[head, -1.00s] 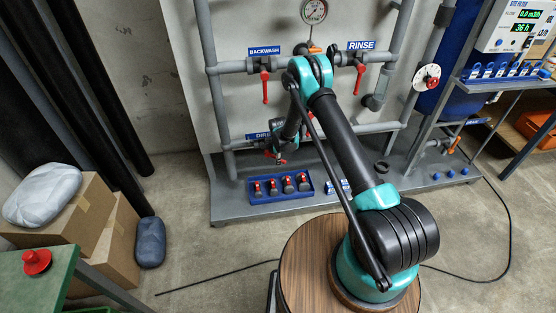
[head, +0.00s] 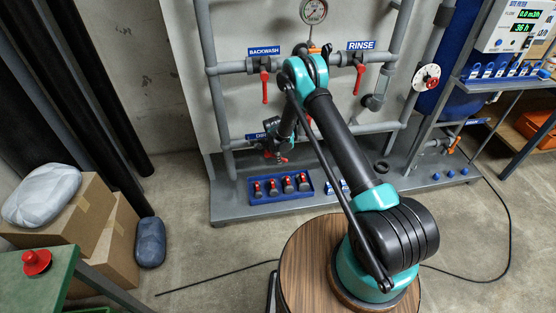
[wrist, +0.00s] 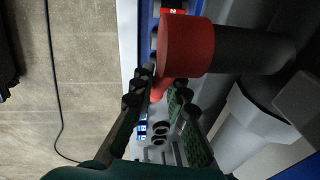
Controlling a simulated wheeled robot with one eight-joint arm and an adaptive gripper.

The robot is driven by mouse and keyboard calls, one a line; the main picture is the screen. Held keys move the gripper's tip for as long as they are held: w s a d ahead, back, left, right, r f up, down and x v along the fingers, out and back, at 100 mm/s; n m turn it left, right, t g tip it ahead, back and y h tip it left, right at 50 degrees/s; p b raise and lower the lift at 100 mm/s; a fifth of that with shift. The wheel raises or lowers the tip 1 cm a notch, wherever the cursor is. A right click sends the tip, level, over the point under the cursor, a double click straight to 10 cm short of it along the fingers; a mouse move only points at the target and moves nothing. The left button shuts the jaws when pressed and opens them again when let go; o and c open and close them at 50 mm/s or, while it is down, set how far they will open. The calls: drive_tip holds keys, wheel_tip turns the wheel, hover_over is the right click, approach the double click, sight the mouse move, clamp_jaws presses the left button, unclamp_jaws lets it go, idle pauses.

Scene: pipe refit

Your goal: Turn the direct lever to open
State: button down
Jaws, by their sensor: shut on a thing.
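The direct lever is red; its round hub (wrist: 187,45) fills the upper middle of the wrist view, on a dark valve body. Its handle (wrist: 158,89) reaches down between the fingertips of my gripper (wrist: 160,90). The gripper is shut on the handle, one finger on each side. In the head view my gripper (head: 277,157) is at the lower left pipe. The blue direct label (head: 257,136) is partly covered by my arm. Most of the lever is hidden there, so its exact angle is unclear.
A blue tray (head: 281,187) with several red-topped parts sits on the grey skid base just below my gripper. The red backwash lever (head: 265,86) and rinse lever (head: 358,79) hang down above.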

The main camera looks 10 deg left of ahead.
drive_tip(key=r+h, duration=0.1)
drive_tip(key=h, duration=0.1)
drive_tip(key=r+t+h, duration=0.1)
drive_tip(key=shift+w+d+r+h, duration=0.1)
drive_tip(key=shift+d+h, duration=0.3)
drive_tip(key=shift+d+r+n+t+h, duration=0.15)
drive_tip(key=shift+r+t+h, duration=0.15)
drive_tip(key=shift+r+h, duration=0.35)
drive_tip(key=shift+d+r+n+t+h, duration=0.15)
drive_tip(key=shift+r+t+h, duration=0.15)
drive_tip(key=shift+h, duration=0.55)
drive_tip(key=shift+a, duration=0.1)
drive_tip(key=c, duration=1.5)
unclamp_jaws()
drive_tip(key=v, duration=1.2)
